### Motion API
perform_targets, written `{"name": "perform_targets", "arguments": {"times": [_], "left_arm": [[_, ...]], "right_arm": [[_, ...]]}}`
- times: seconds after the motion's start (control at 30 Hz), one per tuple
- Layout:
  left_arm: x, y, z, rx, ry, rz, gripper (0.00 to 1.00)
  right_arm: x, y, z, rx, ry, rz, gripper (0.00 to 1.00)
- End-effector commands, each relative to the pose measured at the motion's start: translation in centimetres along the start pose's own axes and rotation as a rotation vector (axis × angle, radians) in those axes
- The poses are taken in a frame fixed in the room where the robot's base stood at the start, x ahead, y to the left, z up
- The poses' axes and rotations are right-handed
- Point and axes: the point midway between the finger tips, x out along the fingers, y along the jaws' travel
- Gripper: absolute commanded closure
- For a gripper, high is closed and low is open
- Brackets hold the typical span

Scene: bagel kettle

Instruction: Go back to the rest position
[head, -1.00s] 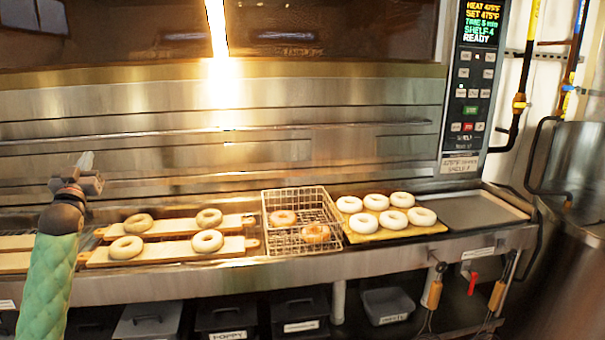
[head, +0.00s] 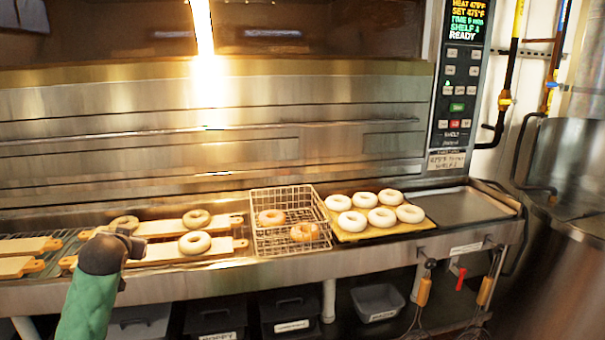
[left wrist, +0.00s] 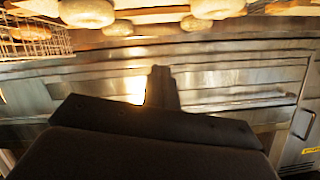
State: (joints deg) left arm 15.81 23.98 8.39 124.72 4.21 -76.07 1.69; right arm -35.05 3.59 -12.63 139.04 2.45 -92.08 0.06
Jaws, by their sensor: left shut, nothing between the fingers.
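My left gripper (head: 122,238) shows at the lower left of the head view, in front of the wooden boards, with its green-sleeved arm coming up from below. It hides part of the boards and of one bagel. In the left wrist view the gripper's fingers (left wrist: 161,88) are together with nothing between them, and bagels and the basket show along the top edge. My right gripper is in neither view.
Pale bagels (head: 195,243) lie on wooden boards (head: 165,253). A wire basket (head: 290,247) holds two browner bagels. Several pale bagels sit on a yellowish board (head: 345,235). A bare metal tray (head: 455,210) is at right. Black bins (head: 218,315) stand below the counter.

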Motion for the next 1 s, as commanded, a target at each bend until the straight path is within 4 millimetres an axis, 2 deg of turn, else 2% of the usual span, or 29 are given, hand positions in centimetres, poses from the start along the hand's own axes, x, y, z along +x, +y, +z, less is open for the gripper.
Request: {"name": "perform_targets", "arguments": {"times": [0.03, 0.1, 0.27, 0.5, 0.7, 1.0], "left_arm": [[-0.7, 2.5, 2.3, 0.019, -0.05, 0.029, 1.0], [-1.8, 5.5, 5.2, 0.042, -0.116, 0.067, 1.0], [-5.0, 12.1, 12.0, 0.088, -0.254, 0.158, 1.0], [-11.6, 20.6, 21.6, 0.127, -0.425, 0.298, 1.0], [-17.4, 26.1, 28.2, 0.128, -0.523, 0.408, 1.0], [-26.3, 31.9, 37.1, 0.102, -0.688, 0.543, 1.0]], "right_arm": [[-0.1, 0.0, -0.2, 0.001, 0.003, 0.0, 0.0], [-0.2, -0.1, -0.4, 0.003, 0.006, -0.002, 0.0], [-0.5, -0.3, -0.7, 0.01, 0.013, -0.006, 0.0], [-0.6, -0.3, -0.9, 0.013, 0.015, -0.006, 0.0], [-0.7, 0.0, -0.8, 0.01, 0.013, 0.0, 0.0], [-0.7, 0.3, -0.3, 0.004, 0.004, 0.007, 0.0]]}}
